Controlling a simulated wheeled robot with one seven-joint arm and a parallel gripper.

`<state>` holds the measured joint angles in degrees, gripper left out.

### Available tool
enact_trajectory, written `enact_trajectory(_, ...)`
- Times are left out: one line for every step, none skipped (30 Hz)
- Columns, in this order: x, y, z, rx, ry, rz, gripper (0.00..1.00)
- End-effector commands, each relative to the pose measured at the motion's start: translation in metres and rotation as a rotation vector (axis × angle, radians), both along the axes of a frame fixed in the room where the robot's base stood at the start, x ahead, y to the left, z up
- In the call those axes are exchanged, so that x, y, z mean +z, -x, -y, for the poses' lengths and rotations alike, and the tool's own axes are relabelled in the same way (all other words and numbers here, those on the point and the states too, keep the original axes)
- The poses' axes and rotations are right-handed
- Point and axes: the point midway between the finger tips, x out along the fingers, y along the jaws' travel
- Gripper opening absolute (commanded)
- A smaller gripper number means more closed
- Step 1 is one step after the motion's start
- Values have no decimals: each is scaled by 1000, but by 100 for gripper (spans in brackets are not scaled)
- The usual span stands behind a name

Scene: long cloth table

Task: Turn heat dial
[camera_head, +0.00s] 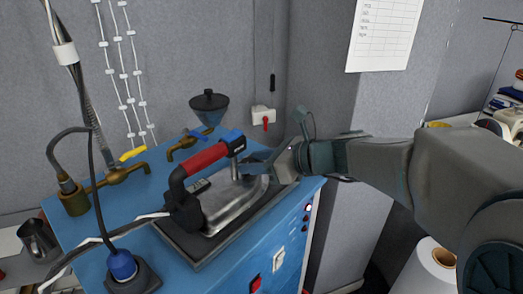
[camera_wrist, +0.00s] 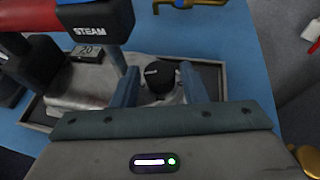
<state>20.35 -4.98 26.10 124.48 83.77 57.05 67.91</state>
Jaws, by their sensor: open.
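A steam iron with a red and black handle (camera_head: 205,158) and a silver body (camera_head: 228,208) rests on a dark tray (camera_head: 183,240). The block marked STEAM (camera_wrist: 98,22) shows in the wrist view at upper left. A round black dial (camera_wrist: 160,75) stands on the iron's silver body. My gripper (camera_head: 258,163) is at the right end of the iron. In the wrist view my two fingers (camera_wrist: 160,68) are apart, one on each side of the dial. I cannot tell whether they touch it. In the head view the dial is hidden by my gripper.
The tray sits on a blue cabinet (camera_head: 185,270) with a red switch (camera_head: 256,283) on its front. Brass taps (camera_head: 118,176) and a funnel (camera_head: 209,103) are behind and left. A cable (camera_head: 85,250) runs left from the iron. Grey walls stand close behind.

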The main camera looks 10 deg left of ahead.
Motion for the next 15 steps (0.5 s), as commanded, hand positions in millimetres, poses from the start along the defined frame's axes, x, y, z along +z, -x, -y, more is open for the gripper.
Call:
enact_trajectory(-1,-1,-3,2,0,-1,40)
enact_trajectory(-2,-1,-4,2,0,0,40)
enact_trajectory(-2,-1,-5,2,0,0,40)
enact_trajectory(-2,-2,-6,1,0,1,40)
enact_trajectory(-3,-2,-6,1,0,1,40)
enact_trajectory(-3,-2,-6,1,1,0,40)
enact_trajectory(-3,-2,-6,0,1,0,40)
enact_trajectory(-3,-2,-6,0,1,0,40)
enact_trajectory(-3,-2,-6,1,1,0,40)
enact_trajectory(-3,-2,-6,1,1,0,40)
enact_trajectory(-3,-2,-6,1,1,0,40)
enact_trajectory(-3,-2,-6,1,1,0,32)
enact_trajectory(-3,-2,-6,1,1,0,23)
enact_trajectory(-3,-2,-6,1,1,0,15)
enact_trajectory(-3,-2,-6,1,1,0,8)
